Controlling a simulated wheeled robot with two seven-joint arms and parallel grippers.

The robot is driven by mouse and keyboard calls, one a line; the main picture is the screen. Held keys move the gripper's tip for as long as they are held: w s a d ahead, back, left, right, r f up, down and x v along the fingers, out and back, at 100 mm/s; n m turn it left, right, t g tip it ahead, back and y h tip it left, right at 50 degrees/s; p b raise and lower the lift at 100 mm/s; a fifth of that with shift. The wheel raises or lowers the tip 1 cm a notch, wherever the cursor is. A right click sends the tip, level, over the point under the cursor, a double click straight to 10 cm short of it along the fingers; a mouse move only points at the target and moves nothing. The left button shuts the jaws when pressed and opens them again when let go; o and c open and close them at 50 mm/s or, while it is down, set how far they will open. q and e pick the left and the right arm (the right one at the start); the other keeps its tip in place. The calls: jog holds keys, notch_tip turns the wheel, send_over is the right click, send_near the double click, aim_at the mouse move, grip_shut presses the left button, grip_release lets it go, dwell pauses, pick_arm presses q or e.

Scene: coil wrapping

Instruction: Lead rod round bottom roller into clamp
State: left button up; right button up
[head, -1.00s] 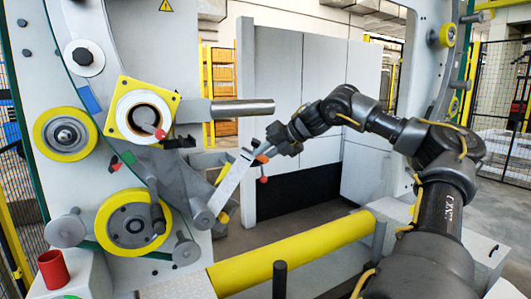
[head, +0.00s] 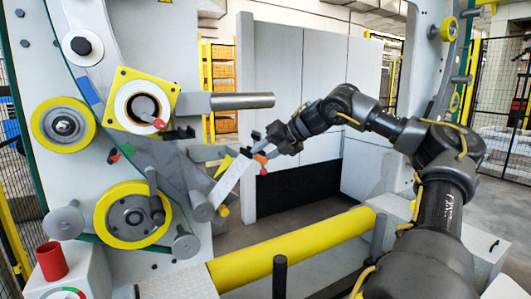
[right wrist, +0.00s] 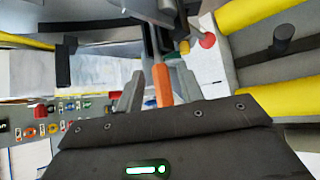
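My right gripper (head: 256,150) is in the middle of the head view, to the right of the left-hand machine frame. In the right wrist view its two fingers (right wrist: 161,82) stand on either side of an orange piece (right wrist: 162,87), which I take as part of the rod. A white strip (head: 231,180) runs from this spot down-left to a small grey roller (head: 201,207). Left of it is the large yellow-rimmed bottom roller (head: 131,216). A black bracket (head: 178,133) beside the spool may be the clamp; I cannot tell. My left gripper is out of view.
A yellow-flanged spool (head: 143,105) and a grey horizontal shaft (head: 242,101) are above the gripper. A yellow bar (head: 300,245) crosses the foreground. A red cup (head: 51,261) stands at lower left. Tall grey panels (head: 290,100) stand behind.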

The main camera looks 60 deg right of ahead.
jog(key=shift+o, duration=0.6)
jog(key=b+v, duration=0.1)
jog(key=v, duration=0.9)
jog(key=shift+s+r+b, duration=0.2)
jog(key=shift+s+b, duration=0.15)
jog(key=shift+b, duration=0.05)
